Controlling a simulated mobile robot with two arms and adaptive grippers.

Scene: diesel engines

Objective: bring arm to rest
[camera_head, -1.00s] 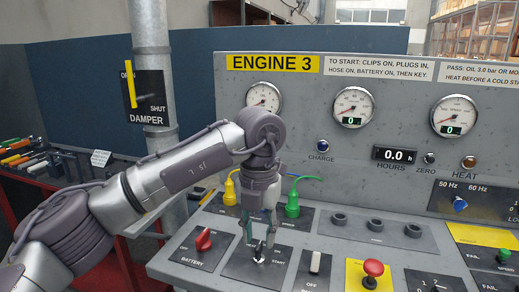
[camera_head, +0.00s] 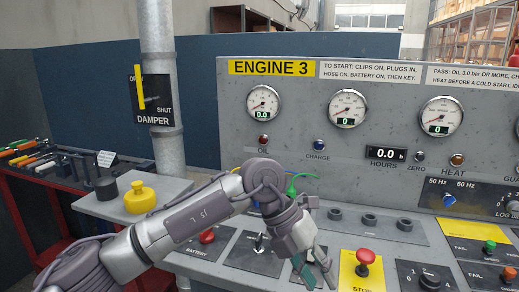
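My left arm comes in from the lower left across the front of the engine panel. My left gripper (camera_head: 317,274) points down over the sloped desk, near the rocker switch area to the left of the red stop button (camera_head: 365,257). Its two fingers stand apart, with nothing seen between them. The start key switch (camera_head: 259,243) is to the left of the gripper and clear of it. The red battery switch (camera_head: 207,236) shows just beyond my forearm. The gripper hides the rocker switch. My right gripper is not in view.
The upright gauge panel (camera_head: 400,82) stands behind the desk. Green (camera_head: 291,188) and yellow clips are close behind my wrist. A yellow knob-like part (camera_head: 139,197) sits on a grey ledge at left. The damper lever (camera_head: 139,88) is on a pipe. A tool bench (camera_head: 50,170) is far left.

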